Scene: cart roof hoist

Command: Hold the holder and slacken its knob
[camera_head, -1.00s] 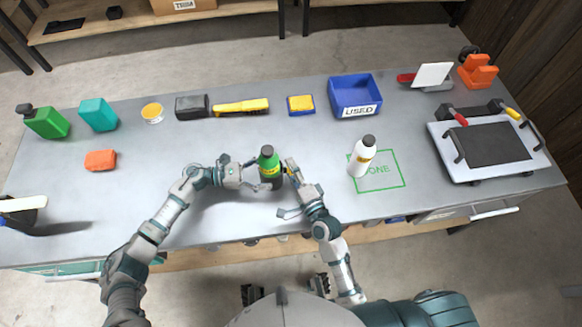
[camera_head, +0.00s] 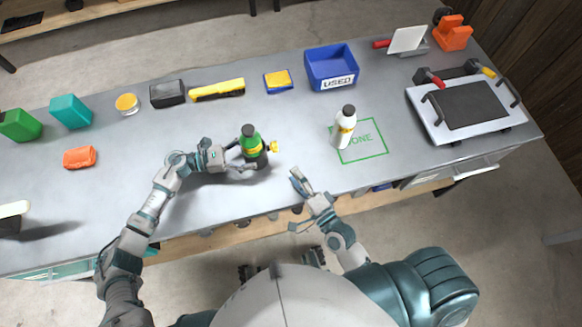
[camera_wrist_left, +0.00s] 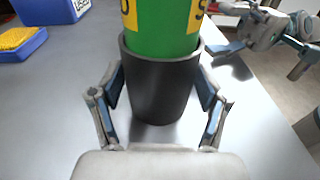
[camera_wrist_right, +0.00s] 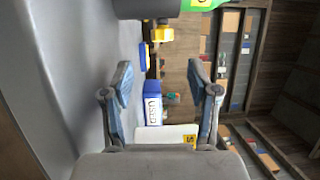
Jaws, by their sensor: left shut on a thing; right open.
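The holder (camera_wrist_left: 160,85) is a dark grey cup standing on the bench, with a green bottle (camera_head: 250,137) in it. My left gripper (camera_head: 243,158) is shut on the holder, a finger on each side, as the left wrist view shows. The yellow knob (camera_head: 273,147) sticks out from the right side of the holder. It also shows near the top of the right wrist view (camera_wrist_right: 162,33). My right gripper (camera_head: 297,200) is open and empty, apart from the knob, near the bench's front edge.
A white bottle (camera_head: 343,128) stands at the green marked square (camera_head: 372,148) on the right. A blue bin (camera_head: 331,68) marked USED stands behind. A griddle-like plate (camera_head: 470,104) lies further right. Bench between holder and white bottle is clear.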

